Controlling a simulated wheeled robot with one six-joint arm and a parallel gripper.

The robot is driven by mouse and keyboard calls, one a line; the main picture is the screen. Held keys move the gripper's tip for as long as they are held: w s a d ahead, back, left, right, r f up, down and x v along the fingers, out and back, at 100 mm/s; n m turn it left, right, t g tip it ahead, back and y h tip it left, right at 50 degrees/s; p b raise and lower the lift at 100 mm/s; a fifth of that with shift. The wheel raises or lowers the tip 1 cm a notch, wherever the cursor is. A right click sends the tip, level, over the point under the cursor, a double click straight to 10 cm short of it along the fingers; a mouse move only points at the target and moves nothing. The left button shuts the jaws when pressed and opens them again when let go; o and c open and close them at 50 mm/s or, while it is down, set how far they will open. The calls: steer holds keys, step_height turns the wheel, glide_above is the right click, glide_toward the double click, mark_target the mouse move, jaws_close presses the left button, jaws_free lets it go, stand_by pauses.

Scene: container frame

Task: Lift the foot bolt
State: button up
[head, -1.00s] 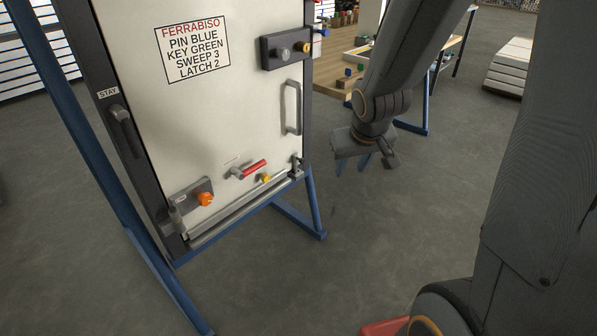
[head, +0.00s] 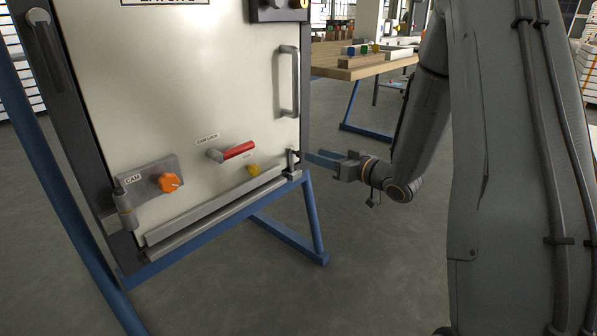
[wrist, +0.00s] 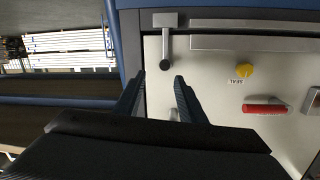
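The foot bolt (head: 292,160) is a small grey metal piece with a dark end at the lower right corner of the pale door. It also shows in the wrist view as a grey bracket and rod (wrist: 167,42) ending in a dark knob. My gripper (head: 309,158) reaches in from the right, close to the bolt in the head view. In the wrist view my gripper (wrist: 159,77) has its two dark fingers apart with nothing between them. The bolt's dark knob lies just beyond the gap between the fingertips. I cannot tell any contact.
The door carries a red-handled lever (head: 238,150), a yellow knob (head: 253,170), an orange knob (head: 169,183) and a grey pull handle (head: 289,82). A metal rail (head: 215,208) runs along its foot. A blue stand (head: 311,215) holds the frame. A wooden table (head: 350,66) stands behind.

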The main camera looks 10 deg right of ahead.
mark_target(301, 154)
steer(key=shift+w+a+f+n+y+b, duration=0.1)
steer(key=shift+w+a+f+y+b, duration=0.25)
steer(key=shift+w+a+b, duration=0.55)
steer(key=shift+w+a+f+n+y+b, duration=0.1)
steer(key=shift+w+a+f+y+b, duration=0.15)
steer(key=shift+w+a+b, duration=0.7)
steer(key=shift+w+a+f+n+y+b, duration=0.1)
steer(key=shift+w+a+f+y+b, duration=0.3)
steer(key=shift+w, duration=0.8)
steer(key=shift+a+r, duration=0.15)
jaws_close()
